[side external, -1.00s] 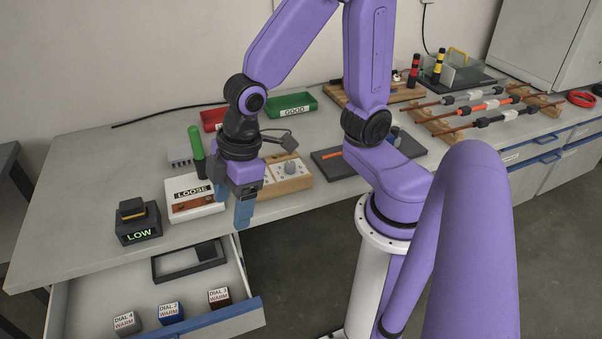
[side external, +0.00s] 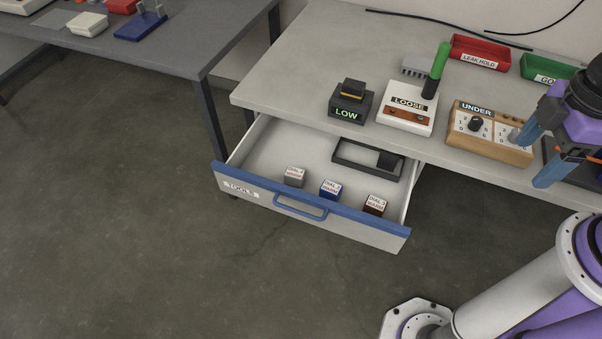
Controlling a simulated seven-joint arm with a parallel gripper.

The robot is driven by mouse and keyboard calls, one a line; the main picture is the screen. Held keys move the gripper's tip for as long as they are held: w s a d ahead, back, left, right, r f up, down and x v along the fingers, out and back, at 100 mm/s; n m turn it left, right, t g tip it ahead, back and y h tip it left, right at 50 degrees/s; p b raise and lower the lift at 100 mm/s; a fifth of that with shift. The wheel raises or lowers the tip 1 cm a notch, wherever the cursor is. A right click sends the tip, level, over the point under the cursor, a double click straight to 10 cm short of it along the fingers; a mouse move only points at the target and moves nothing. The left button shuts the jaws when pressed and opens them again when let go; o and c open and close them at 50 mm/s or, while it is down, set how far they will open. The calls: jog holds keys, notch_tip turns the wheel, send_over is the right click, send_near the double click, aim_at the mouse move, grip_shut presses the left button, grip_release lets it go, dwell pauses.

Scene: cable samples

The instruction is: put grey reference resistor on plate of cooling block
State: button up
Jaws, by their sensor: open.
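A small grey cube (side external: 294,177) stands in the open drawer, its white top printed with a dial number and WARM; it looks like the grey reference resistor. A blue cube (side external: 329,190) and a brown cube (side external: 376,206) with similar tops stand to its right. A grey finned block (side external: 415,66) at the back of the bench, behind the LOOSE box, may be the cooling block; I cannot make out its plate. My gripper (side external: 532,162) is open and empty, at the right picture edge by the wooden dial box, far from the cubes.
The drawer (side external: 262,150) also holds a dark open frame (side external: 347,161). On the bench are a LOW display box (side external: 346,113), the LOOSE box (side external: 397,120) with a green-handled tool (side external: 439,66), the UNDER dial box (side external: 488,144), and red (side external: 481,54) and green (side external: 540,70) bins.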

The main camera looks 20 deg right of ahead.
jog(key=w+a+f+t, duration=0.1)
jog(key=w+a+f, duration=0.15)
jog(key=w, duration=0.25)
jog(key=w+a+f+m+y, duration=0.1)
jog(key=w+a, duration=0.2)
jog(key=w, duration=0.1)
jog(key=w+a+f+t, duration=0.1)
jog(key=w+a+f, duration=0.15)
jog(key=w, duration=0.25)
jog(key=m+t+y, duration=0.2)
jog(key=t+y, duration=0.1)
jog(key=y, duration=0.1)
send_over(295, 173)
jog(key=s+d, duration=0.3)
notch_tip(295, 173, down, 33)
jog(key=shift+x, duration=2.75)
jog(key=shift+d, duration=0.1)
jog(key=c, duration=1.4)
